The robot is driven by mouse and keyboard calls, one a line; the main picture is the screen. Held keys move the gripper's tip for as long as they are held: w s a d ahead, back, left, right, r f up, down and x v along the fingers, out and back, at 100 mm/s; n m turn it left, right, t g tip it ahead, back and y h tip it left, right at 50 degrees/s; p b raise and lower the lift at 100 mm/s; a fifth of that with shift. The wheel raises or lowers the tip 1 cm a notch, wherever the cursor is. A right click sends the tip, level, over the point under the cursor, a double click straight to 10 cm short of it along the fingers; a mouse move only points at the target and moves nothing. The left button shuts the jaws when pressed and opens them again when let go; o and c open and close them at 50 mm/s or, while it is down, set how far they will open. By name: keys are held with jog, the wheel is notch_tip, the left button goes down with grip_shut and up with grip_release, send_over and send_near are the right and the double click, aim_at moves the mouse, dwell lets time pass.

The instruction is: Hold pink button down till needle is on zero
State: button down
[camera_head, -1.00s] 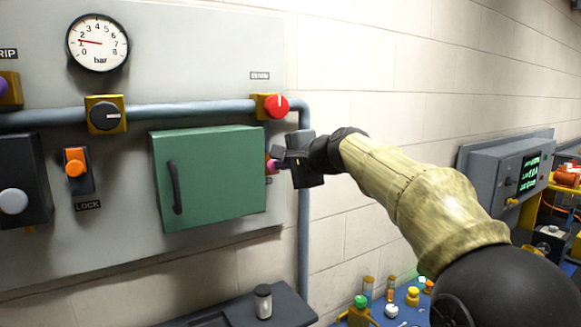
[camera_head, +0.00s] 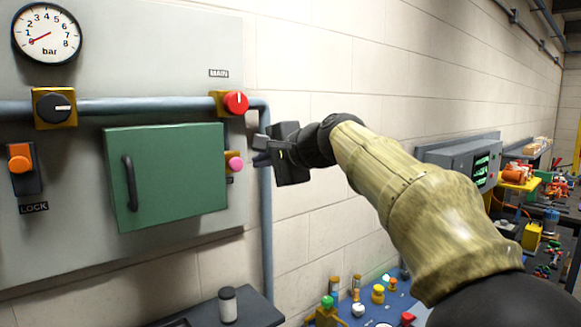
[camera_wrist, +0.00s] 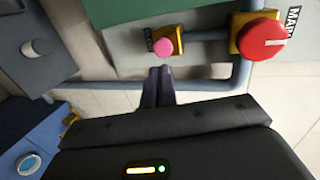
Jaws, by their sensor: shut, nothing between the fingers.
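The pink button (camera_head: 236,164) sits on a yellow mount on the grey panel, right of the green cabinet door. It also shows in the wrist view (camera_wrist: 163,46), uncovered. My gripper (camera_head: 258,151) is shut and empty, a little to the right of the button in the head view. In the wrist view its fingertips (camera_wrist: 158,70) point at the button with a visible gap, not touching it. The round bar gauge (camera_head: 46,33) is at the upper left. Its red needle points lower left, at the 0 mark.
A red MAIN knob (camera_head: 236,103) is just above the pink button, beside a grey pipe (camera_head: 160,106). The green door (camera_head: 170,178) is closed. An orange LOCK switch (camera_head: 19,164) is at the left. A blue table (camera_head: 345,317) with small parts stands below my arm.

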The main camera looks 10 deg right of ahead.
jog(key=b+v, duration=0.2)
jog(key=v, duration=0.4)
jog(key=shift+s+d+r, duration=0.2)
jog(key=shift+s+d, duration=0.05)
jog(key=shift+d, duration=0.05)
jog(key=shift+w, duration=0.1)
jog(key=s+d+f+n+g+h, duration=0.1)
jog(key=d+f+g+h, duration=0.15)
jog(key=f, duration=1.15)
jog(key=d+f+n+g+h, duration=0.1)
jog(key=f+n+g+h, duration=0.15)
jog(key=f, duration=1.05)
jog(key=s+d+f+n+g+h, duration=0.1)
jog(key=s+f+n, duration=0.3)
jog(key=s+f, duration=0.5)
jog(key=s+d+f+n+g+h, duration=0.2)
jog(key=s+f, duration=0.7)
jog(key=f, duration=0.6)
jog(key=shift+s+d+n+g, duration=0.25)
jog(key=shift+n+g, duration=0.55)
jog(key=shift+n, duration=0.15)
